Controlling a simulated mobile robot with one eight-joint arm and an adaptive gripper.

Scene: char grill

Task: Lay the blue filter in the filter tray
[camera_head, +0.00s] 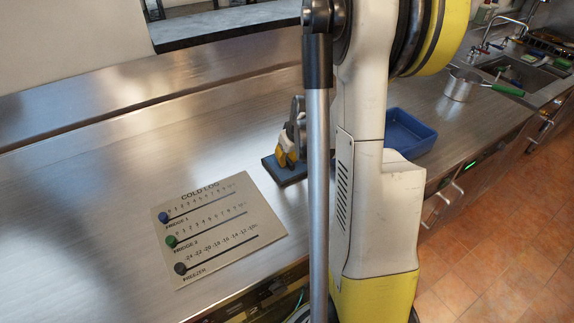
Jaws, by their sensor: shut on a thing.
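A flat blue slab, which I take for the blue filter (283,173), is low over or on the steel counter, left of my arm. My gripper (287,160) points down with yellow fingertips and is shut on it. My arm column and a metal pole hide the slab's right side, and I cannot tell whether it touches the counter. A blue open-topped tray (429,133), probably the filter tray, stands on the counter to the right, partly behind my arm. The part of its inside that shows looks empty.
A metal COLD LOG plate (219,228) with blue, green and black slider knobs lies in front, left of the gripper. A saucepan (460,86) with a green handle and a sink (520,72) are farther right. The counter's left (90,190) is clear.

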